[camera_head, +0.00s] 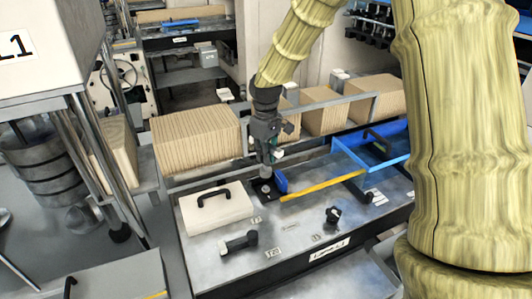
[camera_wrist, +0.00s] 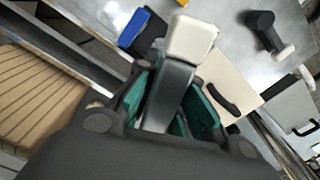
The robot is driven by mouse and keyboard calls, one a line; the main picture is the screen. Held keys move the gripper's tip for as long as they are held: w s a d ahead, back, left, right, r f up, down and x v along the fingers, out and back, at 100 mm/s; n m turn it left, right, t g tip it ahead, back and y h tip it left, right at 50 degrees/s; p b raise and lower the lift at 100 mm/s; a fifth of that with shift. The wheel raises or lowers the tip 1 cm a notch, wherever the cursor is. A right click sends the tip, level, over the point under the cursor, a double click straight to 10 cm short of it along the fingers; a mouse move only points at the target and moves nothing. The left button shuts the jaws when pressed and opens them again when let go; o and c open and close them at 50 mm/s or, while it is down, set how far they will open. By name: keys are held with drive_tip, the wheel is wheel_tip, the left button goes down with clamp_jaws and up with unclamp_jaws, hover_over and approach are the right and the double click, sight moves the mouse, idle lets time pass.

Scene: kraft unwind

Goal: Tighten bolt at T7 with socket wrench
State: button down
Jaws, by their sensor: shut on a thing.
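My gripper (camera_head: 268,150) is above the back edge of the grey workbench (camera_head: 330,215), pointing down. It is shut on a grey tool, apparently the socket wrench (camera_head: 265,171). In the wrist view the green fingertips (camera_wrist: 170,105) clasp its grey shaft, and its pale blocky end (camera_wrist: 191,40) points away from me. In the head view the tool's lower end is just above a dark round spot (camera_head: 265,188) on the bench. I cannot tell whether they touch. A bolt is not clearly visible, and no label is legible as T7.
A blue block (camera_head: 280,181) stands close right of the tool. A cream panel with black handle (camera_head: 215,207) lies left. A black-handled tool (camera_head: 239,242), a dark knob (camera_head: 333,215), a yellow bar (camera_head: 322,187) and a blue tray (camera_head: 372,150) are nearby. Cardboard stacks (camera_head: 196,139) stand behind.

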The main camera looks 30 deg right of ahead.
sight(266, 169)
drive_tip(key=shift+s+f, duration=0.1)
drive_tip(key=shift+w+f, duration=0.3)
drive_tip(key=shift+f, duration=0.35)
drive_tip(key=shift+s+f, duration=0.25)
drive_tip(key=shift+f, duration=0.1)
drive_tip(key=shift+w+f, duration=0.15)
drive_tip(key=shift+f, duration=1.1)
drive_tip(key=shift+f, duration=0.8)
idle(1.4)
drive_tip(key=shift+m, duration=1.1)
